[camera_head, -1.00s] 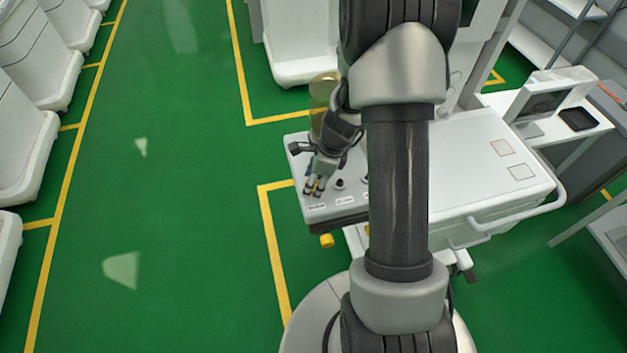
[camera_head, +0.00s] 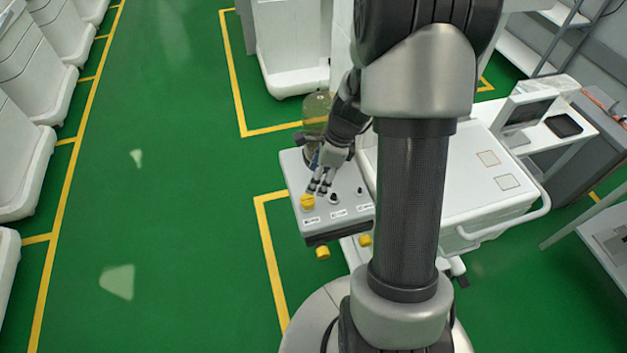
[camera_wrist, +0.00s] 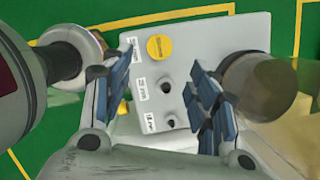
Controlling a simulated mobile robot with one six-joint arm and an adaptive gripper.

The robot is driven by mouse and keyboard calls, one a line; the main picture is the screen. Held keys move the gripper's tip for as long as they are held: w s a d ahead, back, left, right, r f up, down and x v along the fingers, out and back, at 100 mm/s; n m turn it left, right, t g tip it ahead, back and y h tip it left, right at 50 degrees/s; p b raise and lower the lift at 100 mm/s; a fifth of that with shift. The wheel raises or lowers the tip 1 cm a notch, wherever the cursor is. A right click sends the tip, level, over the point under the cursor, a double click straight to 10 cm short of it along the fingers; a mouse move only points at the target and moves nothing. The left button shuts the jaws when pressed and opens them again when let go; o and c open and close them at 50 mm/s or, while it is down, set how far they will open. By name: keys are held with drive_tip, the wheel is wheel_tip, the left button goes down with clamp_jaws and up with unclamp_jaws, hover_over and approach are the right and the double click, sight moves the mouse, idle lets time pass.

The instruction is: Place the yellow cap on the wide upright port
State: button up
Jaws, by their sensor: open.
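The yellow cap (camera_head: 307,202) sits flat at the left end of the grey port panel (camera_head: 289,166). In the wrist view, the cap (camera_wrist: 159,47) appears as a round yellow disc beside a label. Whatever is under it is hidden. Two dark uncapped ports show farther along in the wrist view, a middle port (camera_wrist: 162,89) and an end port (camera_wrist: 171,123). My gripper (camera_head: 320,188) is open and empty, above the panel and just right of the cap, apart from it. In the wrist view my gripper (camera_wrist: 160,78) has its fingers spread either side of the port row.
A translucent canister (camera_head: 317,108) stands behind the panel. Yellow knobs hang below its front, one at the left (camera_head: 322,253) and another to its right (camera_head: 365,240). The white cart top (camera_head: 455,190) lies right. Green floor (camera_head: 180,220) is clear at left.

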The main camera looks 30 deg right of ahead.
drive_tip(key=s+a+r+n+t+h, duration=0.1)
drive_tip(key=s+a+r+n, duration=0.1)
drive_tip(key=a+r+n, duration=0.5)
drive_tip(key=s+a+r+n, duration=0.3)
drive_tip(key=r+n, duration=0.2)
drive_tip(key=r, duration=0.4)
drive_tip(key=s+a+r+n+t, duration=0.1)
drive_tip(key=s+a+r+n, duration=0.1)
drive_tip(key=s+n, duration=0.4)
drive_tip(key=s+a+r+n+h, duration=0.1)
drive_tip(key=s+a+r+n, duration=0.2)
drive_tip(key=s+r+n, duration=0.2)
drive_tip(key=s+n, duration=0.1)
drive_tip(key=n, duration=0.1)
drive_tip(key=shift+s+r+n+t, duration=0.3)
drive_tip(key=shift+s+n+t, duration=0.05)
drive_tip(key=shift+n+t, duration=0.05)
